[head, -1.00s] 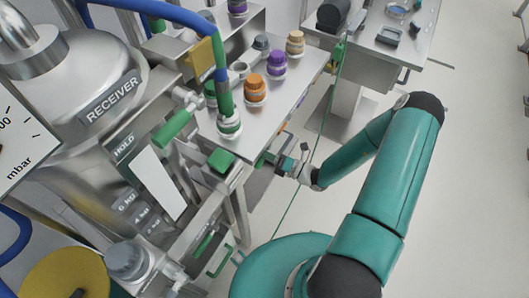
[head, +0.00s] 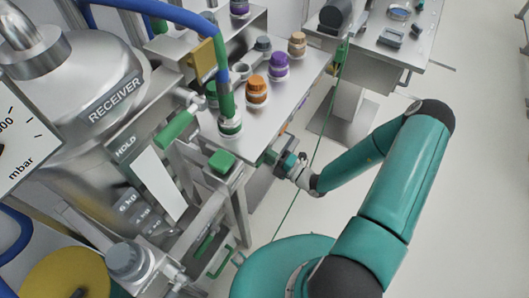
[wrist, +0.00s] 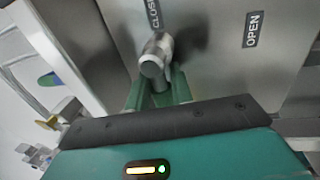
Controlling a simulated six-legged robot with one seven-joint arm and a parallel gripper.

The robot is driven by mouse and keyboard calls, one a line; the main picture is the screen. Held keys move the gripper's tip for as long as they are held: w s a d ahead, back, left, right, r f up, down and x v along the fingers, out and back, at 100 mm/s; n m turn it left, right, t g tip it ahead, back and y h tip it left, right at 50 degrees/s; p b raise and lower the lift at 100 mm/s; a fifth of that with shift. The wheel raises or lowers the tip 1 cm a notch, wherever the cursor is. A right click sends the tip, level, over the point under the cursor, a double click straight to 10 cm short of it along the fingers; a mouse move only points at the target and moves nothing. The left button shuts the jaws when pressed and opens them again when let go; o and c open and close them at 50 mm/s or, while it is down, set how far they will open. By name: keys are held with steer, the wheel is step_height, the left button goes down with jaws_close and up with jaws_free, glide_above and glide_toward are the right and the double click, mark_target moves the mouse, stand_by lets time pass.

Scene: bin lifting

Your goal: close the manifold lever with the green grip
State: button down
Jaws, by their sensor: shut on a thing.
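In the head view my gripper (head: 284,162) is at the right edge of the steel bench, low on its side. The wrist view shows its teal body and dark front edge, with the green fingers (wrist: 158,90) reaching forward. They are shut on the green grip of the manifold lever, which they largely hide. A round metal end (wrist: 152,64) of the lever fitting stands just past the fingers. Behind it is a grey plate (wrist: 212,75) with a CLOSE label (wrist: 154,14) above the fitting and an OPEN label (wrist: 252,29) to the right.
The bench top (head: 285,100) carries orange (head: 256,92) and purple (head: 278,66) capped jars. A separate green handle (head: 174,131) sits by the HOLD sign, near the receiver tank (head: 100,75). A thin green line runs down beside my arm. The floor to the right is clear.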

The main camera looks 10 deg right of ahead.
steer(key=shift+a+r, duration=0.1)
steer(key=c, duration=1.3)
jaws_free()
steer(key=shift+o, duration=0.2)
steer(key=v, duration=1.4)
